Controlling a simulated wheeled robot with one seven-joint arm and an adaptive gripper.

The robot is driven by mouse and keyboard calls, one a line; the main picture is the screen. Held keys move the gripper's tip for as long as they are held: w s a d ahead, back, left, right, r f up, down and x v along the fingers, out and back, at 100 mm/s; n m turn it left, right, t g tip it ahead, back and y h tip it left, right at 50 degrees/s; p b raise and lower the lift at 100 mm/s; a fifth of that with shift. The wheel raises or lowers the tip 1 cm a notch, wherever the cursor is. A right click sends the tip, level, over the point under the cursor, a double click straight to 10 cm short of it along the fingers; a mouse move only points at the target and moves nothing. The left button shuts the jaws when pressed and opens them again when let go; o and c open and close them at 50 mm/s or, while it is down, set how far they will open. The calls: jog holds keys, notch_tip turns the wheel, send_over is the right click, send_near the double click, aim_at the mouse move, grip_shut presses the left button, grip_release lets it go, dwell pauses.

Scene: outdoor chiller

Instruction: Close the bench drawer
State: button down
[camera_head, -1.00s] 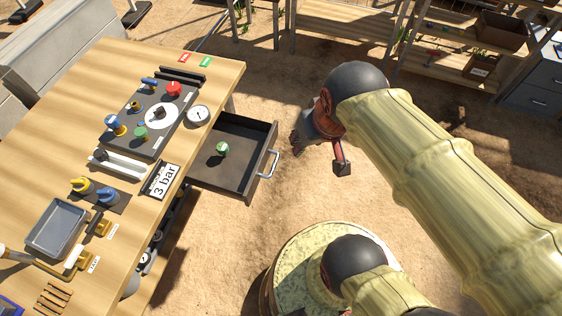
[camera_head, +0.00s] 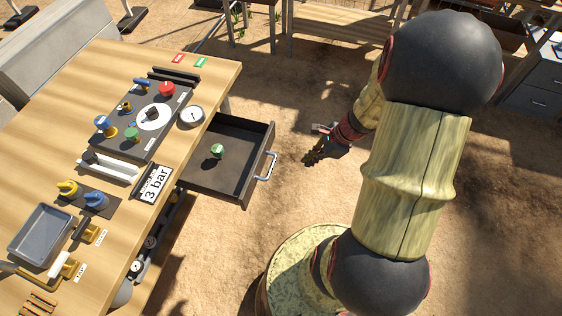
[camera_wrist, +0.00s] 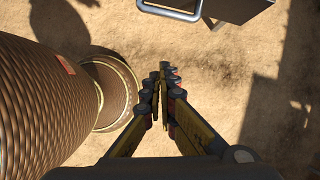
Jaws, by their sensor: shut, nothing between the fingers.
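The dark grey bench drawer (camera_head: 218,180) is pulled out from the right side of the wooden bench (camera_head: 60,130). A small green round item (camera_head: 217,151) lies inside it. Its silver bar handle (camera_head: 265,167) is on the drawer's right front. My gripper (camera_head: 310,158) is to the right of the handle, apart from it, over the sandy ground. In the wrist view the fingers (camera_wrist: 167,90) are together and empty, and the drawer handle (camera_wrist: 170,10) shows at the top edge with part of the drawer front (camera_wrist: 228,8).
The bench top carries a control panel (camera_head: 145,118) with knobs, a gauge (camera_head: 191,116), a "3 bar" sign (camera_head: 152,186) and a grey tray (camera_head: 40,232). Shelving stands at the back. Open sandy ground lies right of the drawer.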

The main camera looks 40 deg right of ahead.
jog(key=w+a+f+m+b, duration=0.3)
jog(key=w+a+f+b, duration=0.1)
jog(key=w+f, duration=0.3)
jog(key=shift+w+f+h+b, duration=0.3)
jog(key=shift+w+f+b, duration=0.05)
jog(key=shift+w+b, duration=0.3)
dwell(0.4)
jog(key=p, duration=0.6)
send_over(230, 153)
jog(key=shift+a, duration=0.15)
jog(key=shift+r, duration=0.1)
